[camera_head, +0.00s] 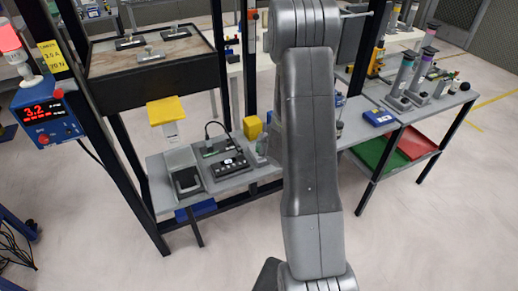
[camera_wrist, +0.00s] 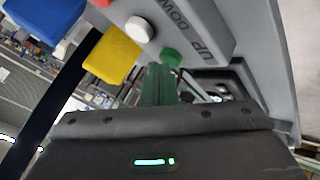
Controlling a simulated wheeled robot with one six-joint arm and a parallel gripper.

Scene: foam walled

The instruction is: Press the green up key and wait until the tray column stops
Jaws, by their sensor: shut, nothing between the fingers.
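In the wrist view a grey key box (camera_wrist: 245,45) carries the upside-down words UP and DOWN. The green up key (camera_wrist: 172,57) sits on its edge beside UP, and a white round key (camera_wrist: 139,29) sits beside DOWN. My gripper (camera_wrist: 160,72) is shut and empty, its narrow dark-green fingers ending right at the green key. I cannot tell whether the tips touch it. In the head view my arm covers the middle, and the gripper and key box cannot be made out. I cannot surely tell which thing is the tray column.
In the wrist view yellow (camera_wrist: 112,55) and blue (camera_wrist: 45,15) blocks are near the keys. In the head view a grey bench holds a black keypad (camera_head: 228,163) and a yellow-topped stand (camera_head: 166,110). A blue meter (camera_head: 48,112) reads 3.2 at left. Floor is clear at lower right.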

